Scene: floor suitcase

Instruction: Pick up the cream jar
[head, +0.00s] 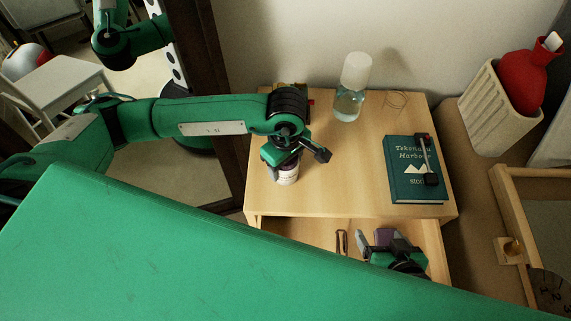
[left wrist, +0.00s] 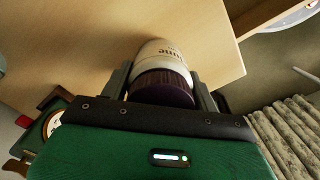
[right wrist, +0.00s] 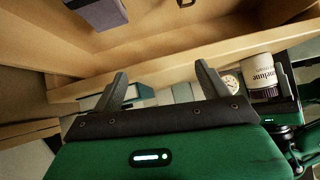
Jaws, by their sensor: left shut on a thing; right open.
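The cream jar (head: 287,176) has a white labelled body and a dark purple lid. It is at the front left of the wooden cabinet top, and it also shows in the left wrist view (left wrist: 158,60) and at the right of the right wrist view (right wrist: 262,76). My left gripper (head: 289,164) is over it, shut on it around the dark lid. I cannot tell whether the jar's base touches the wood. My right gripper (head: 388,244) is open and empty by the open drawer; its spread fingers show in the right wrist view (right wrist: 162,82).
A clear bottle with a white cap (head: 353,86) stands at the back. A teal book (head: 406,170) with a dark item on it lies at right. The open drawer (head: 310,232) holds a purple box (right wrist: 97,12). A ribbed vase (head: 497,108) stands right. The middle top is clear.

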